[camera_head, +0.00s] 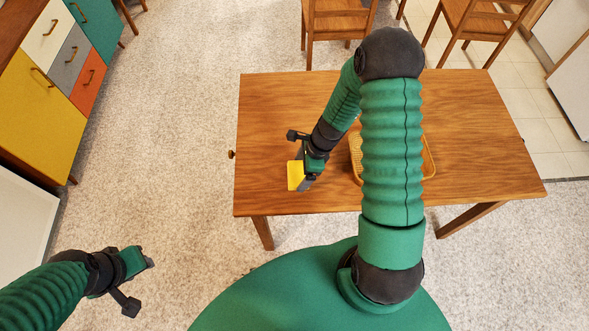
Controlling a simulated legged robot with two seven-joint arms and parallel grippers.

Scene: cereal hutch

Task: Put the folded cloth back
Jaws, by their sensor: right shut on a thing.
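The folded cloth (295,176) is a small yellow piece near the left front part of the wooden table. My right gripper (303,167) is shut on it. I cannot tell whether the cloth touches the tabletop or hangs just above it. My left gripper (142,284) is over the carpet at the lower left, fingers apart and empty, well away from the cloth.
The wooden table (275,110) has an orange-yellow basket or tray (355,157), mostly hidden behind my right arm. The table's left and right ends look clear. A coloured cabinet (40,105) stands at left; chairs (338,20) stand behind the table.

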